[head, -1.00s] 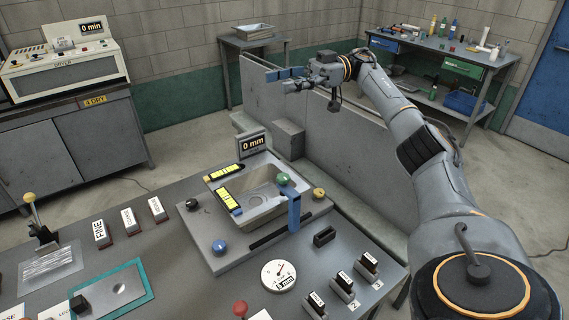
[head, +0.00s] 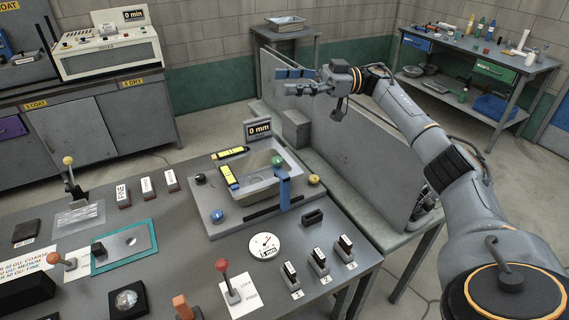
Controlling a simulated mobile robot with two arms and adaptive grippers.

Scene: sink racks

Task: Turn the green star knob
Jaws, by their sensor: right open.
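The green knob (head: 277,161) is on the far right side of the grey sink unit (head: 212,232) in the head view. It is small here, so its star shape is not clear. A blue lever (head: 284,190) stands just in front of it. My right gripper (head: 284,81) is open and empty, its fingers pointing left. It is held up beyond the sink unit, in front of the low grey wall, well apart from the knob. My left gripper is not in view.
Black (head: 200,178), blue (head: 217,215) and yellow (head: 314,180) knobs sit around the basin. A "0 min" display (head: 258,129) stands behind it. A dial (head: 264,246) and labelled switches (head: 319,257) lie in front. A red-topped lever (head: 222,266) rises at the front.

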